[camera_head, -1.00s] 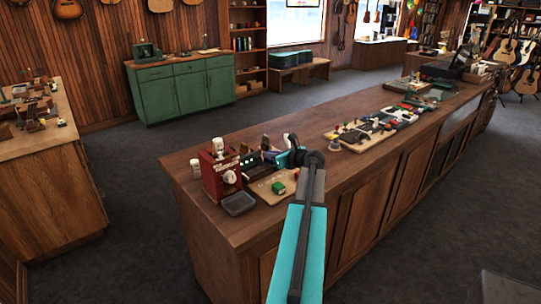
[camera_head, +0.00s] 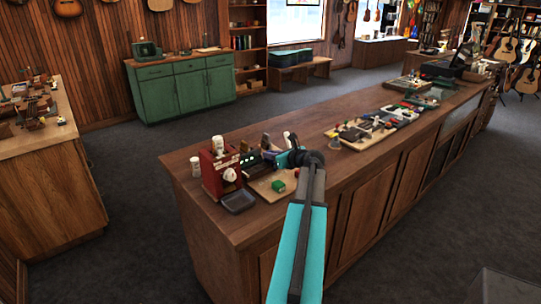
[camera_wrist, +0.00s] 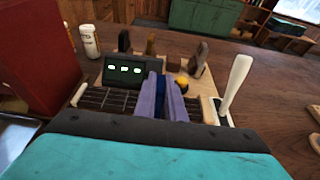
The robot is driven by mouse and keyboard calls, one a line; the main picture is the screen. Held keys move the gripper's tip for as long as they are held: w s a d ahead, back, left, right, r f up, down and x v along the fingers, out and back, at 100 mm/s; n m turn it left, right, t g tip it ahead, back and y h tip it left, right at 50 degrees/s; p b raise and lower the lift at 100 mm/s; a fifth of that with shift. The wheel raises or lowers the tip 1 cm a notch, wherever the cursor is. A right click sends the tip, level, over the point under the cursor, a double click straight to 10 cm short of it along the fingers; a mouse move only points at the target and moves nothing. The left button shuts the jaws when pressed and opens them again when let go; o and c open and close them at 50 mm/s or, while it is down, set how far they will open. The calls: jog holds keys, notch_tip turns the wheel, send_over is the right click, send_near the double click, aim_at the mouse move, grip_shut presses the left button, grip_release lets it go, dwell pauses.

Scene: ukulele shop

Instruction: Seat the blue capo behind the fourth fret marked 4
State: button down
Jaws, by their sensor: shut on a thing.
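My gripper (camera_wrist: 164,98) shows in the wrist view as two purple-grey fingers shut on the blue capo (camera_wrist: 161,84), of which a narrow blue strip shows between them. The fingers are over a dark fretboard (camera_wrist: 105,98) with pale strings and frets, and hide part of it. I cannot tell whether the capo touches the strings. No fret number, including the 4, is readable. In the head view, my arm's end hides the fingers and the capo.
A red machine (camera_head: 218,172) stands left of the fretboard on the wooden counter (camera_head: 340,190). In the wrist view, a white lever (camera_wrist: 236,80) rises at the right and a yellow knob (camera_wrist: 182,82) sits beside the fingers.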

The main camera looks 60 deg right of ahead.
jog(key=shift+f, duration=0.2)
jog(key=c, duration=2.1)
grip_release()
jog(key=p+v, duration=0.4)
jog(key=v, duration=0.7)
